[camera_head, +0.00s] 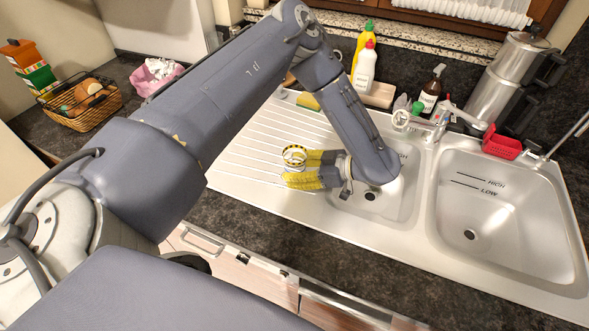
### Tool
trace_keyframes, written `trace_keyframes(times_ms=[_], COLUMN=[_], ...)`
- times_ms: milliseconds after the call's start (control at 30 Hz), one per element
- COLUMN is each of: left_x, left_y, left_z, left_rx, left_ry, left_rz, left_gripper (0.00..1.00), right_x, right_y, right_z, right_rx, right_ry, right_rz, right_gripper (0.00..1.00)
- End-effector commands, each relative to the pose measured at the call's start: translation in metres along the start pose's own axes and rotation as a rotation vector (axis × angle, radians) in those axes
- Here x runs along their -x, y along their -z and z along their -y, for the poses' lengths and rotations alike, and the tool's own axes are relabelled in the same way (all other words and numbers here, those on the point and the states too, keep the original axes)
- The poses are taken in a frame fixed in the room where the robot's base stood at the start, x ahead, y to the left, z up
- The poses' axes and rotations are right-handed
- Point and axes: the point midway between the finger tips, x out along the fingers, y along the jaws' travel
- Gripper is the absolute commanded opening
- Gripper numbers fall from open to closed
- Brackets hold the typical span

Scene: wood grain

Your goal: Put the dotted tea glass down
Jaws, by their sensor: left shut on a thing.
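The dotted tea glass (294,155) is a small clear glass with a yellow, dark-marked band near its rim. It is at the ribbed drainboard (250,150), left of the sink bowls. My left gripper (296,170) has yellow fingers and is shut on the glass from the right. The fingers hide the lower part of the glass, so I cannot tell whether its base touches the drainboard. My right gripper is not in view.
Two sink bowls lie to the right, the small one (398,206) partly under my arm and the large one (510,215). Bottles (364,68), a red basket (501,143) and a steel pot (512,75) stand behind. A bread basket (85,104) is at the left. The drainboard's left part is clear.

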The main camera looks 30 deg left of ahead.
Motion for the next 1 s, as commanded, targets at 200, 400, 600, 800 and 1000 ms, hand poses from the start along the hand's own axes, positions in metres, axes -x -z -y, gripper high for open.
trace_keyframes(times_ms=[200, 400, 600, 800, 1000], left_x=[-0.0002, -0.0015, -0.0014, -0.0013, 0.0069], left_y=[-0.0008, -0.0035, -0.0031, -0.003, -0.0007], left_z=[-0.0005, -0.0004, -0.0003, -0.0004, -0.0008], left_rx=[0.001, 0.0, 0.0, 0.0, 0.001], left_ry=[-0.001, -0.001, -0.001, -0.001, -0.003], left_rz=[0.001, 0.0, 0.0, 0.0, 0.001], left_gripper=[0.11, 0.53, 0.75, 0.75, 0.75], right_x=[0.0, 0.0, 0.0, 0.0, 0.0], right_y=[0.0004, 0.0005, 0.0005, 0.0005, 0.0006], right_z=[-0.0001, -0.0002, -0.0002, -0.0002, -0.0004], right_rx=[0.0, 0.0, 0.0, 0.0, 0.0], right_ry=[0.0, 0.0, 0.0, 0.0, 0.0], right_rz=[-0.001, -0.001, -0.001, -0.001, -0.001], right_gripper=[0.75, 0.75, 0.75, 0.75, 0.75])
